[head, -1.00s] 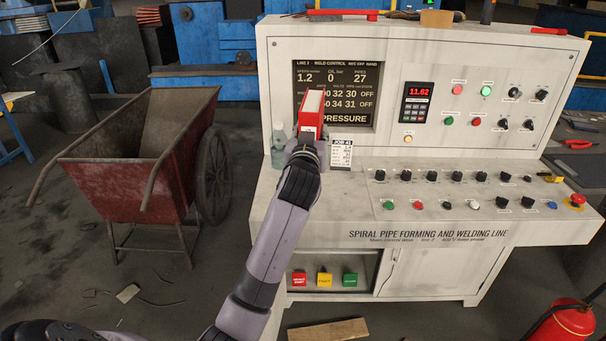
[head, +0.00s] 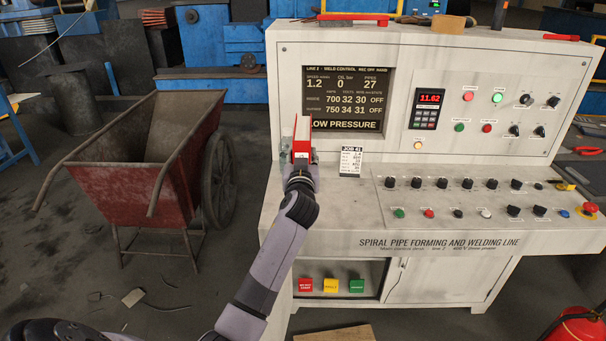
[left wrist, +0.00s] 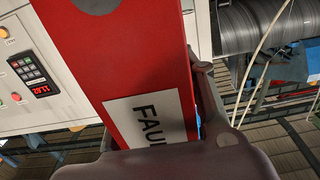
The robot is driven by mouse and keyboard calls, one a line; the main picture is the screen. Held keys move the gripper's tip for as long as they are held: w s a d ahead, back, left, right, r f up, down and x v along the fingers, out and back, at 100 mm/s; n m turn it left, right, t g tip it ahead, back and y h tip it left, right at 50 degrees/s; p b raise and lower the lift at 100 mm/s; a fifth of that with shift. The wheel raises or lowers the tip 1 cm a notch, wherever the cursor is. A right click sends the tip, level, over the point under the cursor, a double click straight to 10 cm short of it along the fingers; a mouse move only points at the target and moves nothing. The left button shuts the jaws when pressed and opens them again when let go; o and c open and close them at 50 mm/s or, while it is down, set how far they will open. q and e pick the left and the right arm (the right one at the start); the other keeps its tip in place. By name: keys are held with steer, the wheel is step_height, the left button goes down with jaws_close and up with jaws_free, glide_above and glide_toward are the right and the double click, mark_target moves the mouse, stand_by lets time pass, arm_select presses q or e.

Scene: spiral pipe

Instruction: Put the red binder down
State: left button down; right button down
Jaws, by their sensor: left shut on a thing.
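In the left wrist view the binder (left wrist: 105,60) fills the middle, with a white label reading "FAU", the rest hidden by the gripper (left wrist: 165,150). I cannot tell whether its lower edge touches the desk top. My right gripper is not in view.
A white job card (head: 351,162) stands just right of the binder. Knobs and buttons cover the desk top further right. A red cart (head: 130,190) stands on the floor at left.

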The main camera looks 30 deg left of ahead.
arm_select(q)
steer(key=shift+f+b, duration=0.35)
steer(key=shift+f, duration=2.45)
steer(key=c, duration=1.5)
jaws_free()
steer(key=shift+f, duration=0.2)
steer(key=o, duration=0.4)
steer(key=shift+o, duration=0.2)
steer(key=shift+s+d+r, duration=0.1)
steer(key=shift+r, duration=0.05)
